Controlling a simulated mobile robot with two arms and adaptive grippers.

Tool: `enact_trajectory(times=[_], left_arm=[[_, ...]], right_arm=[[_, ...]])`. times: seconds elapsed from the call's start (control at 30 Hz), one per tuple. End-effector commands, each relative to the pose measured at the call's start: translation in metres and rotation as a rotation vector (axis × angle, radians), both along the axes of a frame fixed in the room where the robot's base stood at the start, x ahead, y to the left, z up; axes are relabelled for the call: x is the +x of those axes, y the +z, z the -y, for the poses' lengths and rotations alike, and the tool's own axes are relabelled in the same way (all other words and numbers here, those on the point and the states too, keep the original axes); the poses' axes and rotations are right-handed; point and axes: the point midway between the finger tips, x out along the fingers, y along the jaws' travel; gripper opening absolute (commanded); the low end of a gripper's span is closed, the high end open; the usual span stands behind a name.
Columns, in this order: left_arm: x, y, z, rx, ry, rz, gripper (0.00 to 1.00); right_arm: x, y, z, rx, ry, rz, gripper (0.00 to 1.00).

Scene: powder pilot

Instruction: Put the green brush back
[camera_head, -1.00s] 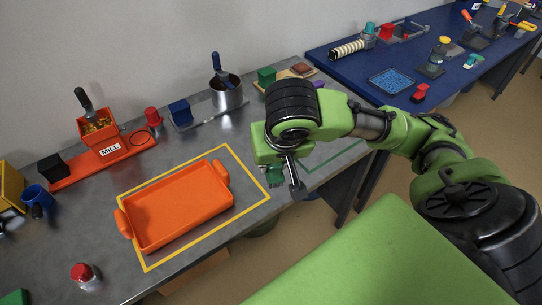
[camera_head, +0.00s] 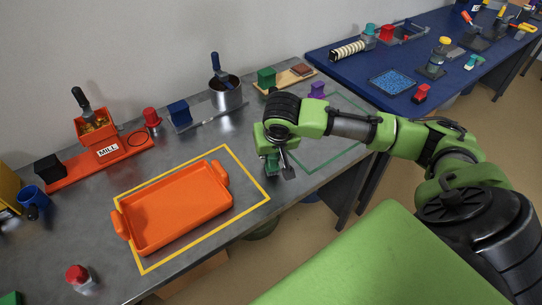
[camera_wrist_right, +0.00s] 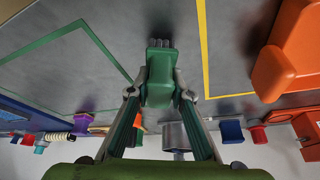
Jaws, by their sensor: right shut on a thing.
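My right gripper (camera_head: 279,164) is shut on the green brush (camera_head: 272,162) over the grey table, between the yellow outline and the green outline. In the right wrist view, the green brush (camera_wrist_right: 160,82) sits between the two fingers of my right gripper (camera_wrist_right: 160,94). Its grey bristles point away from the gripper, toward the top of that view. I cannot tell whether the bristles touch the table. The arm and gripper hide part of the brush in the head view. My left gripper is not in view.
The green outline (camera_head: 352,155) encloses mostly bare table on the right. An orange tray (camera_head: 180,212) lies inside the yellow outline (camera_head: 247,207). Behind stand a metal pot (camera_head: 228,97), a purple piece (camera_head: 317,90), a wooden board (camera_head: 288,79) with blocks and an orange mill (camera_head: 101,140).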

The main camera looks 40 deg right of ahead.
Motion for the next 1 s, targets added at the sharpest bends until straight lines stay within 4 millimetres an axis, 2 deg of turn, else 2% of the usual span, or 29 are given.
enact_trajectory(times=[0.1, 0.43, 0.47, 0.5, 0.87, 1.0], left_arm=[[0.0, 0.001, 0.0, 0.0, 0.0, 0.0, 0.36], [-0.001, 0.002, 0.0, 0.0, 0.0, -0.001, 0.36], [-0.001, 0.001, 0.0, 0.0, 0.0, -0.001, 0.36], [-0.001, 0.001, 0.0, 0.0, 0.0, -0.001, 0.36], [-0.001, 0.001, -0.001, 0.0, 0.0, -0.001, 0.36], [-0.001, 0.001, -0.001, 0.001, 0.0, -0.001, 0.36]], right_arm=[[0.0, -0.006, 0.0, -0.001, 0.0, 0.001, 0.0], [0.0, -0.009, 0.0, 0.0, 0.0, 0.0, 0.0], [0.0, -0.009, 0.0, 0.0, 0.0, 0.001, 0.28], [0.0, -0.009, 0.0, 0.0, 0.0, 0.001, 0.37], [0.0, -0.007, 0.0, -0.001, 0.0, 0.002, 0.37], [-0.003, 0.006, -0.003, 0.001, 0.001, 0.004, 0.37]])
